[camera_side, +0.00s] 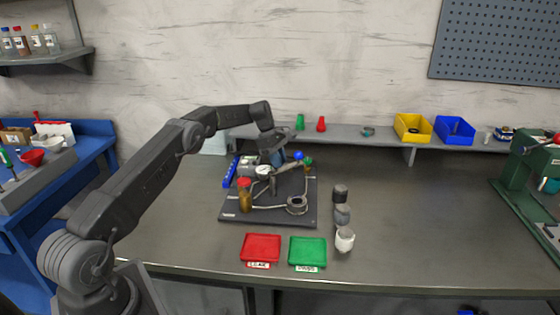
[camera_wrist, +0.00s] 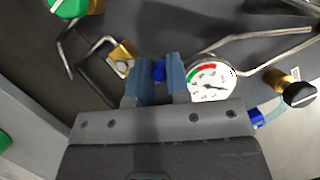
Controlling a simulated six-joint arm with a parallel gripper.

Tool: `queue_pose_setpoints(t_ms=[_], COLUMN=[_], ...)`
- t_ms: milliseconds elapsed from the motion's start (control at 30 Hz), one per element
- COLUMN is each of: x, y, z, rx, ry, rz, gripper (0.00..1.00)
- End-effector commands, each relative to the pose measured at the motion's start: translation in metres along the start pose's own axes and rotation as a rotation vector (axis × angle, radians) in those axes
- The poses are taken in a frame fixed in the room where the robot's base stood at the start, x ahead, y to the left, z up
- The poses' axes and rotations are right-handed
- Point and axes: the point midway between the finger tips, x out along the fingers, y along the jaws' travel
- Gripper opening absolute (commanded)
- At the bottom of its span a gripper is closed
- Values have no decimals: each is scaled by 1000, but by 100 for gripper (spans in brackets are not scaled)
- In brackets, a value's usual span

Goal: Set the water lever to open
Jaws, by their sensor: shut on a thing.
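My gripper (camera_side: 277,160) is low over the dark rig board (camera_side: 232,212) in the side view. In the wrist view its two blue-grey fingers (camera_wrist: 157,72) are closed on a small blue piece (camera_wrist: 159,70), which looks like the water lever's handle. Most of that piece is hidden by the fingers. A brass fitting (camera_wrist: 122,52) with a bent dark rod is just left of the fingers. A white pressure gauge (camera_wrist: 211,82) is close to the right finger. In the side view a blue ball (camera_side: 299,155) shows just right of my gripper. The lever's angle cannot be told.
A green knob (camera_wrist: 68,6) and a black-capped brass fitting (camera_wrist: 295,92) flank the gripper. A red-topped brown cylinder (camera_side: 245,196) and ring (camera_side: 297,205) are on the board. Red (camera_side: 261,247) and green (camera_side: 307,251) trays lie in front.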

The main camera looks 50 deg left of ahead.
Motion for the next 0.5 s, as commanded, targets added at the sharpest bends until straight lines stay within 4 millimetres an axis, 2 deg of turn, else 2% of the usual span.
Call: queue_pose_setpoints(t_ms=[500], x=[-1], y=[0], z=[-2], rx=[47], ry=[0], rz=[-17], gripper=[0])
